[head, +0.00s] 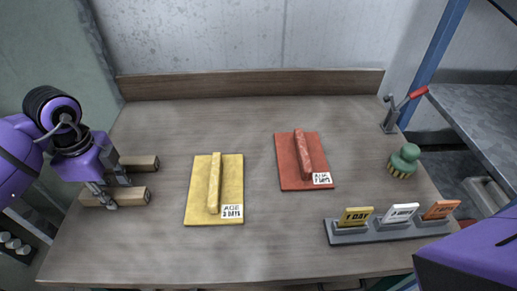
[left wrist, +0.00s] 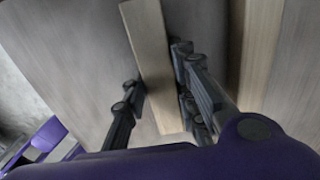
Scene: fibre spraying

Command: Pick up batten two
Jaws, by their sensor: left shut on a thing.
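Two wooden battens lie at the left of the table in the head view, a nearer batten (head: 135,194) and a farther batten (head: 143,163); I see no number on either. My left gripper (head: 119,195) reaches down from the left and is shut on the nearer batten. In the left wrist view the gripper's fingers (left wrist: 160,105) stand on either side of the held batten (left wrist: 150,45). The other batten (left wrist: 253,60) lies beside the right finger, apart from the grip. Whether the held batten touches the table I cannot tell. My right gripper is not in view.
A yellow board (head: 232,190) and a red board (head: 290,175), each with a raised bar and age label, lie mid-table. A grey rack (head: 390,232) with three tags, a green-handled brush (head: 403,160) and a red-handled clamp (head: 392,117) are at right. A wooden ledge (head: 250,84) runs along the back.

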